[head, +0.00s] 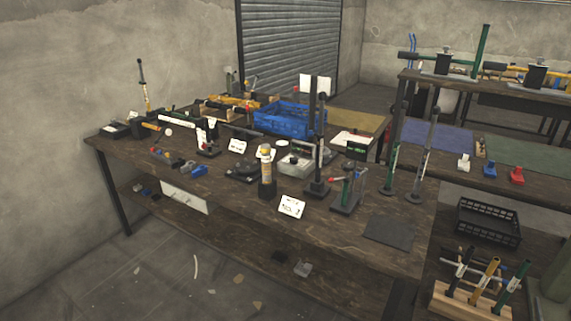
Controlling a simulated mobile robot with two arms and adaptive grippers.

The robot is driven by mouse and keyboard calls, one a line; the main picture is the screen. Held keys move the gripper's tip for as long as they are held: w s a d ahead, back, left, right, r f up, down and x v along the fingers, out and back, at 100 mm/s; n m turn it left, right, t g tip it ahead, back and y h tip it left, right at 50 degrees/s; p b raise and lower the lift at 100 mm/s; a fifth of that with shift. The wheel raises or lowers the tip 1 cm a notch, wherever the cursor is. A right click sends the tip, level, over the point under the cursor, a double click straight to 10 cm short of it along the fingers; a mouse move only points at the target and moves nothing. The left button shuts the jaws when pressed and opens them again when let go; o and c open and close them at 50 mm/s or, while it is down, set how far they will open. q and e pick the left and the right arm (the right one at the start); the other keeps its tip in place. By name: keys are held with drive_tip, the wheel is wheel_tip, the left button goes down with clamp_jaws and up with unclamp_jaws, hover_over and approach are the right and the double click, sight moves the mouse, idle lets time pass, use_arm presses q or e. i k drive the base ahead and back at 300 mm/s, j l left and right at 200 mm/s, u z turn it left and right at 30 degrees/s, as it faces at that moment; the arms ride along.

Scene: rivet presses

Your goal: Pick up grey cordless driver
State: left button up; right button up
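I cannot pick out the grey cordless driver for certain among the small tools on the brown workbench (340,240). An upright dark and tan tool-like object (267,172) stands near the middle of the bench, behind a white card (291,207). A low dark object (241,171) lies to its left. A small grey object (302,268) sits low, below the bench's front edge. Neither of my grippers shows in the head view.
A blue crate (285,119) stands at the back of the bench. Tall lever presses (318,150) rise right of the middle. A dark mat (389,232) lies bare near the right front. A black crate (487,222) and a wooden tool rack (465,303) stand at the right.

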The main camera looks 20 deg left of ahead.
sight(265, 148)
drive_tip(key=i+j+u, duration=0.35)
drive_tip(key=i+j, duration=0.35)
drive_tip(key=i+j+u, duration=0.4)
drive_tip(key=i+j, duration=0.2)
drive_tip(key=i, duration=0.15)
